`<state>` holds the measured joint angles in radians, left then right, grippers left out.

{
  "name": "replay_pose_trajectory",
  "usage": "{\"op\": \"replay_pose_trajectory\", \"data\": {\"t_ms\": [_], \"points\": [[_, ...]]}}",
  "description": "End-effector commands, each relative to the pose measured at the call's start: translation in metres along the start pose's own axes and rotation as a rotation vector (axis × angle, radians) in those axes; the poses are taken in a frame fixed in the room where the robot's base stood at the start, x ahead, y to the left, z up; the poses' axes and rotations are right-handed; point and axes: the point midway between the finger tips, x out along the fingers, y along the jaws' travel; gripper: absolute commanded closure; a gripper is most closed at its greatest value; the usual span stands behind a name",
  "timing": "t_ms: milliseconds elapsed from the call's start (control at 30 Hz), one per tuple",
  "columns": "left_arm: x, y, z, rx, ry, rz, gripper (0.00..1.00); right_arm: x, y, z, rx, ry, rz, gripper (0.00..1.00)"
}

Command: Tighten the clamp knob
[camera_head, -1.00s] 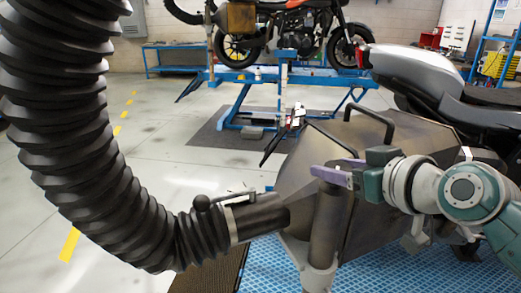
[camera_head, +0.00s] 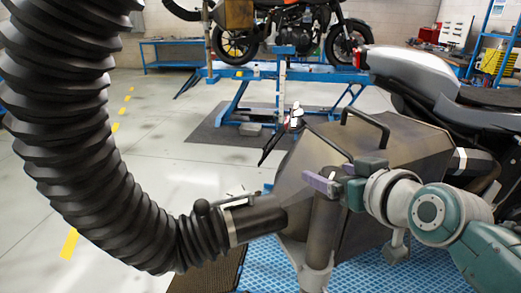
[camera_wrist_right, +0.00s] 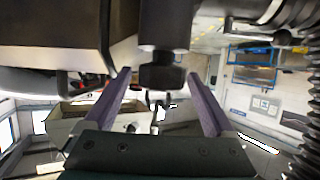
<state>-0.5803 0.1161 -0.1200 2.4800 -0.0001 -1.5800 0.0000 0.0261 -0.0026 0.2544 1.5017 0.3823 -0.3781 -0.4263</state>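My right gripper (camera_head: 329,176) has purple fingers and reaches in from the right at the top of an upright metal post (camera_head: 325,230). In the right wrist view the gripper (camera_wrist_right: 160,75) is open. A dark knob-like end (camera_wrist_right: 162,73) on the post (camera_wrist_right: 166,25) shows between the fingertips, with gaps on both sides. The fingers hide this end in the head view. I cannot tell which of the two is the clamp knob. My left gripper is not in view.
A thick black ribbed hose (camera_head: 75,130) fills the left side and joins a dark pipe (camera_head: 255,217) beside the post. A brown metal hood (camera_head: 385,150) with black handles stands behind the gripper. A motorcycle (camera_head: 430,80) is at right. Open floor (camera_head: 150,170) lies beyond the hose.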

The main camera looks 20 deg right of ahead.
Motion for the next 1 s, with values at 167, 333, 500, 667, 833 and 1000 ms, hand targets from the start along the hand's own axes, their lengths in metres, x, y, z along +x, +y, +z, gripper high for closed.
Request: {"op": "replay_pose_trajectory", "data": {"t_ms": [167, 333, 500, 667, 833, 1000], "points": [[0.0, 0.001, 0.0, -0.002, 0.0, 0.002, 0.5, 0.0, 0.0, 0.0, 0.0, 0.0, -0.001, 0.08], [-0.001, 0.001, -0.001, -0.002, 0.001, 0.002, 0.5, -0.004, 0.0, 0.0, 0.0, -0.001, -0.001, 0.08], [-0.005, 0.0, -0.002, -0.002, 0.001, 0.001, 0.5, -0.026, 0.0, -0.001, 0.001, -0.001, -0.001, 0.08], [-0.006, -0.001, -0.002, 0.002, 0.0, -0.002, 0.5, -0.056, 0.0, 0.0, 0.0, -0.002, 0.0, 0.08], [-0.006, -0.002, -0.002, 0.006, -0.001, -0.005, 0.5, -0.083, 0.0, 0.001, -0.001, -0.002, 0.0, 0.08], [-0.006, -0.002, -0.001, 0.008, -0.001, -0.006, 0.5, -0.097, 0.0, 0.001, 0.0, -0.001, 0.0, 0.08]]}}
